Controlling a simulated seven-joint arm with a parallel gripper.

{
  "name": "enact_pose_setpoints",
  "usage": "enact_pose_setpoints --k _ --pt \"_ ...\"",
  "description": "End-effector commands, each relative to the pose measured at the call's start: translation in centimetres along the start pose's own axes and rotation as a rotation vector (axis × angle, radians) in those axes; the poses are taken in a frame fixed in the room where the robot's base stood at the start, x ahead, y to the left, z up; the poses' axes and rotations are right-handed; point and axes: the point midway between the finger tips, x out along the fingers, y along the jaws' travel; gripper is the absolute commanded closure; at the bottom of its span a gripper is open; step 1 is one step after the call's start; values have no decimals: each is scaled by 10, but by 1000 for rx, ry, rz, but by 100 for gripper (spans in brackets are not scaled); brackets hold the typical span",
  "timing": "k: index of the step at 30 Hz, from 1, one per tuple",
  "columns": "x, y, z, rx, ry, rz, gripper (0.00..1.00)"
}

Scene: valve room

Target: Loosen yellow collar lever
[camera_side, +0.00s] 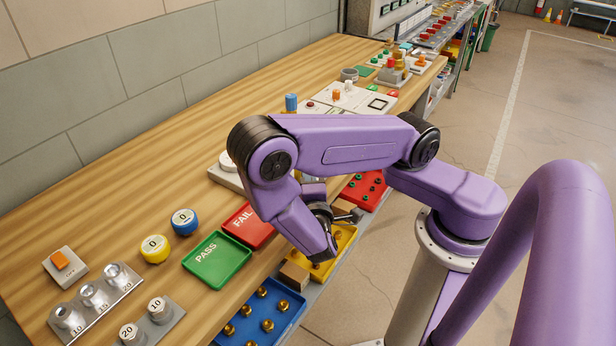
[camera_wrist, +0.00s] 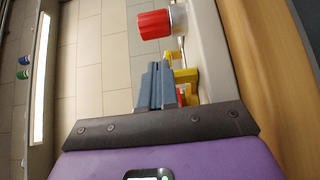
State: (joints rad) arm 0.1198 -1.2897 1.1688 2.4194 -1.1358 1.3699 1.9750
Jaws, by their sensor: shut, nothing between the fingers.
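My gripper (camera_wrist: 157,80) is shut, with its two blue-grey fingers side by side and nothing between them. In the wrist view, a yellow part (camera_wrist: 186,76), which looks like the collar lever, is just right of the fingers. Part of it is hidden behind them, and I cannot tell whether they touch. A red knob (camera_wrist: 155,24) on a metal stem lies beyond the fingertips. In the side view, my gripper (camera_side: 350,216) is low near the bench's front edge, and my arm hides the work there; I cannot make out the lever.
A red FAIL tray (camera_side: 246,226) and a green PASS tray (camera_side: 217,260) lie left of my gripper. A yellow bin (camera_side: 339,247), a blue bin (camera_side: 258,311) and a red bin (camera_side: 367,192) line the front edge. Yellow (camera_side: 155,248) and blue (camera_side: 184,221) dials stand farther left.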

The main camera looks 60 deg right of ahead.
Motion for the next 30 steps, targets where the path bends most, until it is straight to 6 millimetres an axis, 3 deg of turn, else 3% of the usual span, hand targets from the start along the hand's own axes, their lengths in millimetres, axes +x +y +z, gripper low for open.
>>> enact_pose_setpoints --k 10,17,30 --pt "-4 0 0 -1 1 1 100" --pt "-38 0 -2 1 7 0 100" --pt "-93 0 50 -2 6 2 100"
